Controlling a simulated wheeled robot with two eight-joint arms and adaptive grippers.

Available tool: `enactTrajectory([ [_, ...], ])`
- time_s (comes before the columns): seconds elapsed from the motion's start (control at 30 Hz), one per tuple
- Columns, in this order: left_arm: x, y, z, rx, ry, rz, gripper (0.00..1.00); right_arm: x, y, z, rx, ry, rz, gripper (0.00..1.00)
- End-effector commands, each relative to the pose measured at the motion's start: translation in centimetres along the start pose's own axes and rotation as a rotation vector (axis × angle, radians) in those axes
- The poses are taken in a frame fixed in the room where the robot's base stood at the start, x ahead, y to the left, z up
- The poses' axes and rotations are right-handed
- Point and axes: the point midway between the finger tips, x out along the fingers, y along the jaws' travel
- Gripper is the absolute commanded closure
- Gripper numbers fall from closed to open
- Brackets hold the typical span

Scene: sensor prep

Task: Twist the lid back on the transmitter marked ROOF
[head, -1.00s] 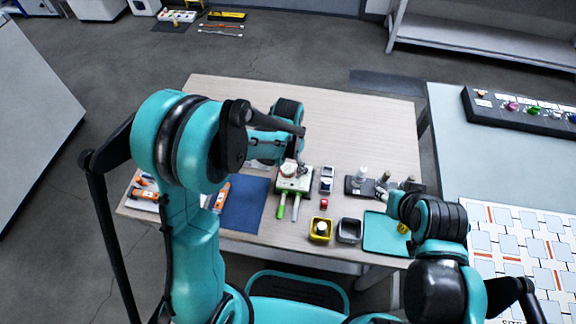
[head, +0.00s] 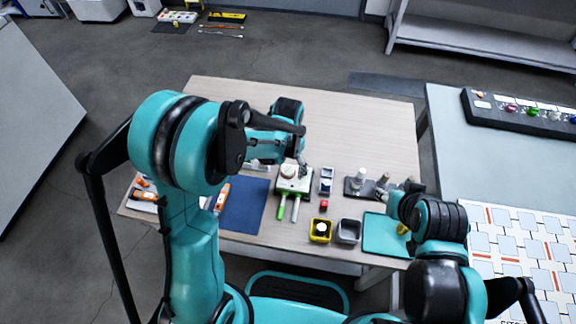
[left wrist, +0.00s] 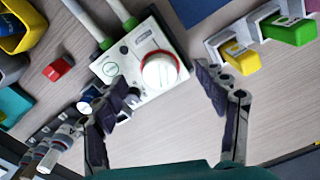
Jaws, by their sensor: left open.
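A white round part with a red ring (left wrist: 160,70), which looks like a transmitter with its lid, sits on a white and green holder (left wrist: 122,65) with two handles. It also shows in the head view (head: 289,171). I cannot read a ROOF mark, nor tell how the lid is seated. My left gripper (left wrist: 168,92) is open, its fingers spread on either side of the round part in the picture, apart from it. My right gripper (head: 416,189) is small and partly hidden behind its own arm at the right of the table; its jaws cannot be made out.
A yellow bin (head: 321,230) and a grey bin (head: 349,231) stand near the front edge, with a small red block (head: 324,205) behind them. A blue mat (head: 243,207) lies left, a teal tray (head: 388,236) right. The back of the table (head: 345,120) is clear.

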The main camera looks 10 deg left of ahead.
Motion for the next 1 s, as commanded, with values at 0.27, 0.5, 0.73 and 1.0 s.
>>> enactTrajectory([
  [0.27,-0.7,0.0,0.0,0.0,0.0,0.0,0.28,-0.4,0.0,-0.3,0.0,0.0,0.0,0.6],
  [0.5,-2.5,0.0,0.0,0.0,0.0,0.0,0.28,-1.4,0.0,-1.0,0.0,0.0,0.0,0.6],
  [0.73,-4.2,0.0,0.0,0.0,0.0,0.0,0.28,-2.4,0.0,-1.7,0.0,0.0,0.0,0.6],
  [1.0,-6.0,0.0,0.0,0.0,0.0,0.0,0.28,-3.5,0.0,-2.5,0.0,0.0,0.0,0.6],
])
